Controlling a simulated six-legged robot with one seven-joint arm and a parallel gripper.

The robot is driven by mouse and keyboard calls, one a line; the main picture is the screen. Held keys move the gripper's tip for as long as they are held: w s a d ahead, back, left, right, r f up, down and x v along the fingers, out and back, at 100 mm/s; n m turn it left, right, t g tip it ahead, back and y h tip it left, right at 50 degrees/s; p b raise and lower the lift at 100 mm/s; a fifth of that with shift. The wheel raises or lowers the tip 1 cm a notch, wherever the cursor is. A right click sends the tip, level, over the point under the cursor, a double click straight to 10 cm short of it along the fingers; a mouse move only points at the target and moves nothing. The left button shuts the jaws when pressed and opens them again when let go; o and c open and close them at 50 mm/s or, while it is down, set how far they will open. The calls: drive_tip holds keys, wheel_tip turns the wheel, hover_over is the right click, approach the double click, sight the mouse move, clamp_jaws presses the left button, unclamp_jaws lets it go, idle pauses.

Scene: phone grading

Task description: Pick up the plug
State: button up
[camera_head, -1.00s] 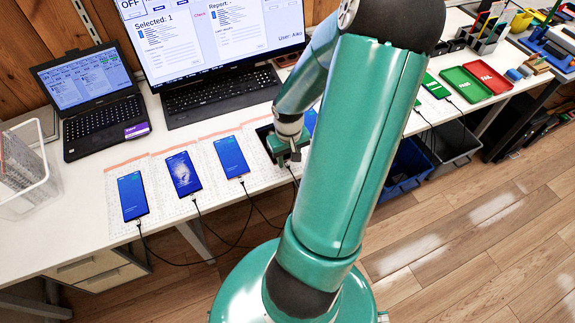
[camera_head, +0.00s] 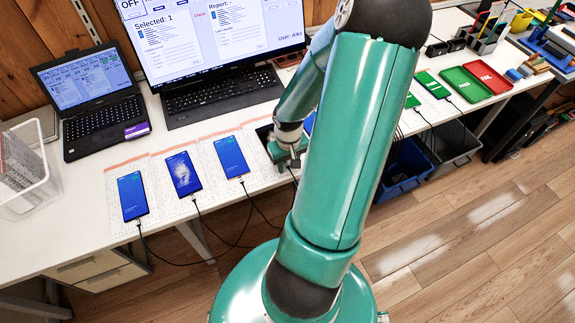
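My gripper (camera_head: 291,163) is low over the front edge of the table, at a dark spot right of the third blue-screen phone. A black cable runs down from under it. The plug at its fingers is too small and hidden to make out, and I cannot tell whether the fingers are open or shut. Three blue-screen phones lie left of it: the left phone (camera_head: 132,195), the middle phone (camera_head: 184,173) and the right phone (camera_head: 231,157). Each has a cable at its lower end. Another blue-screen phone (camera_head: 309,124) is mostly hidden behind my arm.
A laptop (camera_head: 104,117) and a monitor with a keyboard (camera_head: 222,96) stand behind the phones. Green-screen phones, a green tray (camera_head: 465,84) and a red tray (camera_head: 489,76) lie at the right. Blue and grey bins (camera_head: 404,166) stand below.

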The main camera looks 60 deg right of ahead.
clamp_jaws()
drive_tip(key=shift+r, duration=0.7)
idle(0.6)
